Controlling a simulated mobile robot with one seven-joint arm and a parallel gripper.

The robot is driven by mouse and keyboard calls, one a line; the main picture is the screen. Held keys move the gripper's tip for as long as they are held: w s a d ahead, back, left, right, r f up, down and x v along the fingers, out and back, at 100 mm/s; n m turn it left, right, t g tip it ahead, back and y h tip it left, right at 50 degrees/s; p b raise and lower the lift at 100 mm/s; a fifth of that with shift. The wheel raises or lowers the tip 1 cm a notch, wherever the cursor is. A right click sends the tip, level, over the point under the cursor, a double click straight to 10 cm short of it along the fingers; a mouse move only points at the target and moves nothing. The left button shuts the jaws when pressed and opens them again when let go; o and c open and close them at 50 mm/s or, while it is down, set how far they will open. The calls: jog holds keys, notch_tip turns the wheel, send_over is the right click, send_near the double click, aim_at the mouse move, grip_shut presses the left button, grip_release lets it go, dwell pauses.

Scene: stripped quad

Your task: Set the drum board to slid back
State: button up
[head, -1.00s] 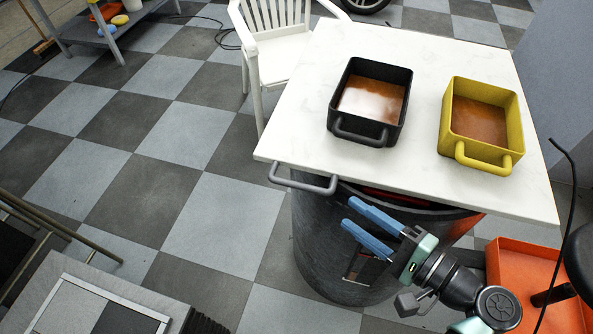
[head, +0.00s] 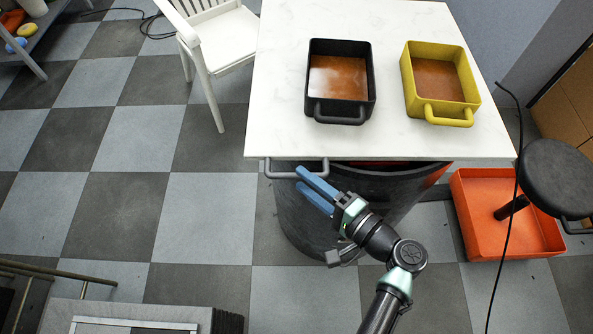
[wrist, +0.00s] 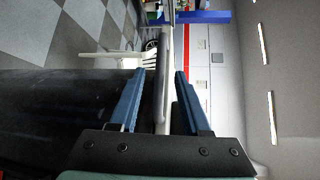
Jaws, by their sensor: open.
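The drum board (head: 275,90) is a white marble-look slab lying on a dark round drum (head: 290,220). A grey bar handle (head: 283,175) sticks out from its near edge, towards the left. My gripper (head: 299,179) has blue fingers and is open at the handle; the upper finger overlaps the handle in the head view. In the wrist view, a long grey bar and the board's pale edge (wrist: 168,80) show lengthwise between the spread fingers (wrist: 159,75). I cannot tell whether either finger touches. The drum's dark top shows below the board's right part.
A black tray (head: 340,112) and a yellow tray (head: 446,118), both holding brown liquid, stand on the board. A white chair (head: 228,50) is behind left. An orange bin (head: 475,215) and a dark stool (head: 558,178) stand at right. The checkered floor at left is clear.

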aim_at(297, 176)
jog(key=shift+x, duration=1.55)
jog(key=shift+c, duration=0.2)
grip_shut()
